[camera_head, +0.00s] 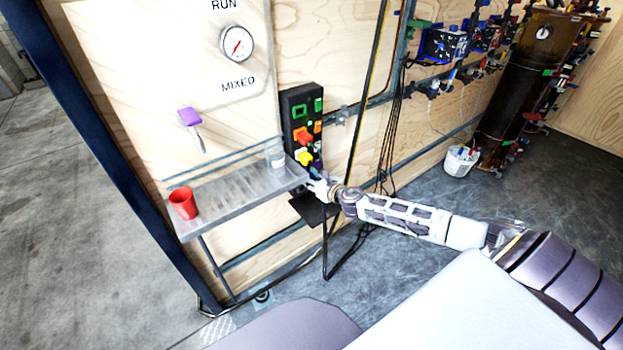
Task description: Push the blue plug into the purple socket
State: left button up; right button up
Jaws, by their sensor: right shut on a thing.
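My right gripper (315,178) is at the lower end of a dark control box (297,112) on the plywood wall. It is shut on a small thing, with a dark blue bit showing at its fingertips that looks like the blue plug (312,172). The fingers hide most of it. A small purplish patch, perhaps the purple socket (317,160), shows on the box's lower part just above the fingertips. I cannot tell whether plug and socket touch. My left gripper is not in view.
The box carries red, yellow, orange and green controls. A metal shelf (232,199) left of my gripper holds a red cup (184,203) and a clear jar (275,156). A purple-headed lever (190,117) and a gauge (236,43) are above. Dark cables (392,135) hang to the right.

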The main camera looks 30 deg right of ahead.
jog(key=shift+w, duration=0.7)
jog(key=o, duration=1.1)
jog(key=shift+s, duration=0.15)
jog(key=a+v, duration=0.1)
jog(key=v, duration=1)
jog(key=shift+s+d, duration=0.25)
jog(key=shift+d, duration=0.15)
dwell(0.5)
jog(key=shift+s+r, duration=0.1)
jog(key=shift+r, duration=0.05)
jog(key=shift+m, duration=0.3)
dwell(0.9)
